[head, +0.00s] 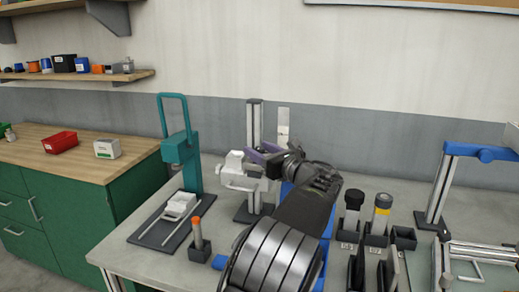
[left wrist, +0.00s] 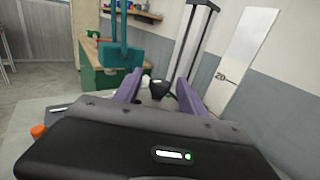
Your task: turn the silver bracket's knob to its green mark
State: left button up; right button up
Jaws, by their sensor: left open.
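The silver bracket (head: 254,122) stands upright on a dark base at the back of the grey table; its post also shows in the left wrist view (left wrist: 188,42). My left gripper (head: 257,153), with purple fingers, is open in front of the bracket and hides part of it. In the left wrist view the open fingers (left wrist: 158,86) have a small dark round part, perhaps the knob (left wrist: 159,89), between them, seemingly beyond the tips. Contact cannot be told. The green mark cannot be made out. My right gripper is not in view.
A teal stand (head: 178,150) is at the left, with an orange-topped post (head: 197,230) before it. A white handled block (head: 240,172) sits beside the bracket. A white panel (head: 283,125) stands behind. Capped canisters (head: 382,208) and a blue frame (head: 445,180) are at the right.

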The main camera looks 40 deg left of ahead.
pick_arm(q)
jog(key=shift+a, duration=0.1)
jog(key=shift+c, duration=0.3)
grip_shut()
